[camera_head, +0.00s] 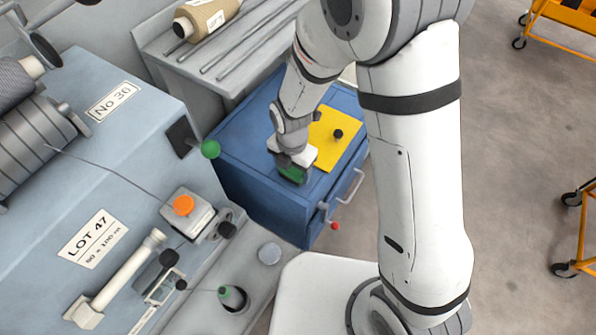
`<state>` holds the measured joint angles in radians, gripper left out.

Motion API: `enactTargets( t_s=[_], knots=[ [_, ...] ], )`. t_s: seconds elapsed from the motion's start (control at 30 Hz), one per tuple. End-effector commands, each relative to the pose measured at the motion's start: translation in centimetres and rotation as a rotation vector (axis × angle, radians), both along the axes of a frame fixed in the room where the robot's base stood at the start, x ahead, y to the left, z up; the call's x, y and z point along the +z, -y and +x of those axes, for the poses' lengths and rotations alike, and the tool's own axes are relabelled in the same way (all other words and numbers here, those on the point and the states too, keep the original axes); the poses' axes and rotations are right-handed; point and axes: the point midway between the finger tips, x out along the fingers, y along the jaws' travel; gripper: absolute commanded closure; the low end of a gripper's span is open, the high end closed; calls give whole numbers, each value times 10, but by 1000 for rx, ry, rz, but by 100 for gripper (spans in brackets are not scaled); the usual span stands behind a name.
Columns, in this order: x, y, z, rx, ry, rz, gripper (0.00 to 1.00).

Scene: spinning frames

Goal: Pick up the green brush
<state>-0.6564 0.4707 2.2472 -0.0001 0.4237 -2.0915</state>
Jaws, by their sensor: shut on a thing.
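The green brush (291,175) is at the end of my arm, over the top of the blue cabinet (240,150). My gripper (292,163) is shut on it from above. Only the green side of the brush shows, and its upper part is hidden by the gripper. I cannot tell whether the brush touches the cabinet top or hangs just above it.
A yellow sheet (335,135) with a small black knob (338,134) lies on the cabinet, right of my gripper. The blue-grey machine (90,190), with a green ball knob (210,149), stands to the left. A grey shelf (165,45) with rods is behind.

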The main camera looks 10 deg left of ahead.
Motion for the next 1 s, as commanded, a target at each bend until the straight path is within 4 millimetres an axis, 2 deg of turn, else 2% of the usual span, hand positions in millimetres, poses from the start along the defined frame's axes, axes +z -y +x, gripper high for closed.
enactTargets(
  t_s=[0.03, 0.23, 0.5, 0.63, 0.9, 1.0],
  knots=[
    [0, 0, 0, 0, 0, 0, 41],
    [0, 0, 0, 1, 0, 0, 56],
    [5, -1, 0, 1, 2, 1, 56],
    [25, -1, 1, 1, 5, 3, 56],
    [79, -1, 0, 1, 3, 3, 56],
    [92, -1, 0, 2, 2, 1, 56]
  ],
)
